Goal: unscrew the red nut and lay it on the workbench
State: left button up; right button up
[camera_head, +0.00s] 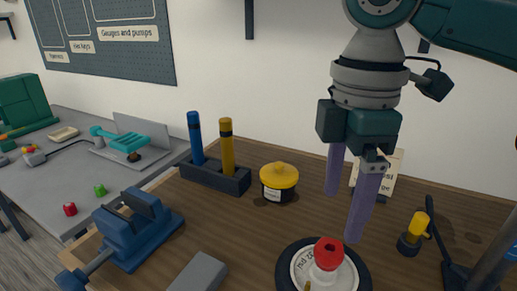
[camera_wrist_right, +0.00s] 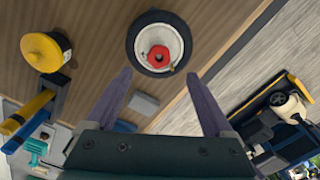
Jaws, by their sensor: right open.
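The red nut (camera_head: 328,250) sits at the hub of a small black-tyred wheel (camera_head: 280,270) with a white rim, near the front of the wooden workbench (camera_head: 225,222). My right gripper (camera_head: 343,218) is open and empty, with purple fingers pointing down above and behind the wheel. In the wrist view the nut lies between and beyond the fingertips (camera_wrist_right: 160,76), not touching them. My left gripper is not in view.
A yellow-lidded pot (camera_head: 279,184), a holder (camera_head: 216,176) with blue and yellow tubes, a blue vise (camera_head: 134,232) and a grey block (camera_head: 200,272) stand left of the wheel. Bare wood lies between pot and wheel.

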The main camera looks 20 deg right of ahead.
aim_at(330, 252)
notch_tip(330, 252, down, 8)
jog(key=shift+f, duration=0.2)
